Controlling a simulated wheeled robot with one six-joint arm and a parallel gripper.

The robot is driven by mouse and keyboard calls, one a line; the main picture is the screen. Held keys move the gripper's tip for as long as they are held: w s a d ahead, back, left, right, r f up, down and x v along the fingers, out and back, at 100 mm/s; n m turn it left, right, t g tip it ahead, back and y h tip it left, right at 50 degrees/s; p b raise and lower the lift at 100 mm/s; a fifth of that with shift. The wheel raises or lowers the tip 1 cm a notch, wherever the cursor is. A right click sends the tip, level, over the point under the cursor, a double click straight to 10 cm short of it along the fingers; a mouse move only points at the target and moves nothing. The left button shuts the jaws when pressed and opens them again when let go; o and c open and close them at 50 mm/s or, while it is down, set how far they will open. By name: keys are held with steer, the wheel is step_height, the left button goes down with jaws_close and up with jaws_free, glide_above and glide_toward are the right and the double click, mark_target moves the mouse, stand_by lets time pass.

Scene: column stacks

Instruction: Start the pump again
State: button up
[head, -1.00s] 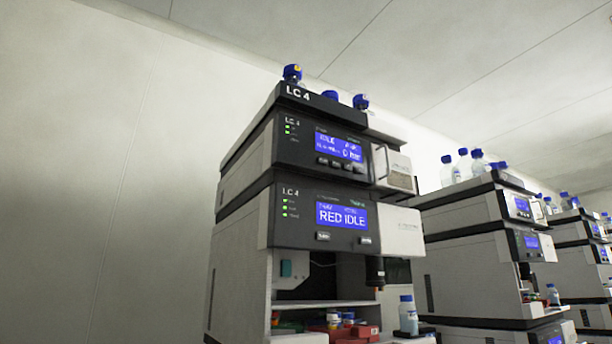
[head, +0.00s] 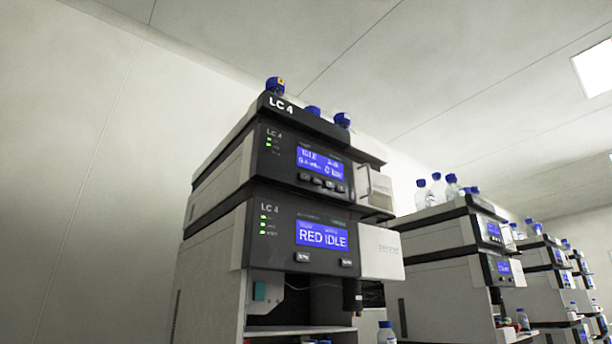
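The LC 4 column stack (head: 205,270) stands in the middle of the head view. Its upper module has a blue pump display (head: 320,163) that reads IDLE, with smaller figures ending in what looks like 0 bar. A row of several small dark buttons (head: 322,183) sits just under that display. The lower module has a blue display (head: 322,235) that reads RED IDLE, with two buttons under it, one at left (head: 303,257) and one at right. Green lights show on both modules. My gripper is not in this view.
Blue-capped bottles (head: 275,87) stand on top of LC 4. More stacks (head: 435,290) with bottles on top recede to the right. A blue-capped bottle (head: 386,333) shows at the bottom edge. A plain pale wall fills the left. The floor is out of view.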

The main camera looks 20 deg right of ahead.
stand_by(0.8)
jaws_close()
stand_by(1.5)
